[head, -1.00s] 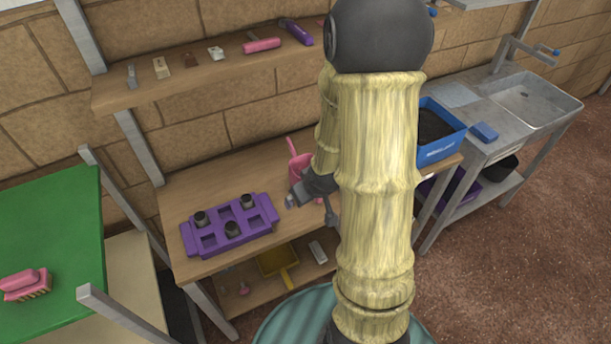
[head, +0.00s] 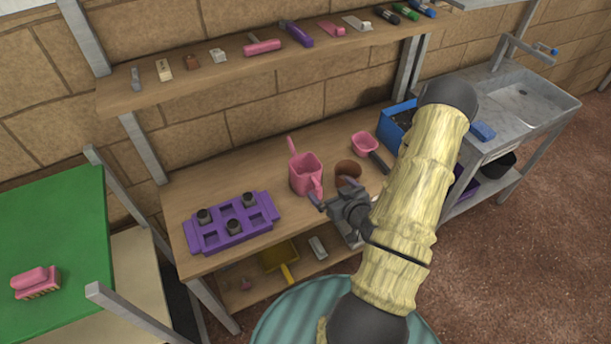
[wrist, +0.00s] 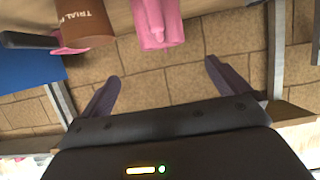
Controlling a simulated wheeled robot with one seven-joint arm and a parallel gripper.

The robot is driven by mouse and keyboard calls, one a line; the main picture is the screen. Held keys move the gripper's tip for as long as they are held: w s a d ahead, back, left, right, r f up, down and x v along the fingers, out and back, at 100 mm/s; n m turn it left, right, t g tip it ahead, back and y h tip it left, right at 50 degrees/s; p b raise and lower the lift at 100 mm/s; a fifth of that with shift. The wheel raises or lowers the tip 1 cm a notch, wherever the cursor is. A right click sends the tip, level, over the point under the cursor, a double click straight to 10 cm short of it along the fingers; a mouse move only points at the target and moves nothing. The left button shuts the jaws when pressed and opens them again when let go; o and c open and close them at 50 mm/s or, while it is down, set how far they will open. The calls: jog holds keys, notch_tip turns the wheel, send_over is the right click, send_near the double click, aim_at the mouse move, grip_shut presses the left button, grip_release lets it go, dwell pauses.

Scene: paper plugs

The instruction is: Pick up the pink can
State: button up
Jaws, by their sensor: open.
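The pink can (head: 305,174), a watering can with an upright handle and a spout, stands on the wooden workbench.
A brown pot (head: 347,172) stands just right of the can, with a pink scoop (head: 366,146) behind it. A purple tray (head: 232,222) with several small pots is at left. A blue box (head: 396,124) stands at right. A tool shelf (head: 215,75) runs above the bench.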

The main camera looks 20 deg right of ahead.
jog(key=shift+f, duration=0.15)
jog(key=b, duration=0.9)
send_near(314, 174)
jog(key=w, duration=0.2)
jog(key=p+x, duration=0.2)
jog(key=x, duration=0.5)
jog(key=shift+w+a+f, duration=0.2)
jog(key=shift+w+f, duration=0.05)
jog(key=shift+f, duration=0.05)
jog(key=p+x, duration=0.1)
jog(key=x, duration=0.4)
jog(key=shift+w+a+r+p, duration=0.1)
jog(key=shift+w+a+p, duration=0.1)
jog(key=shift+p, duration=0.2)
jog(key=shift+s, duration=0.1)
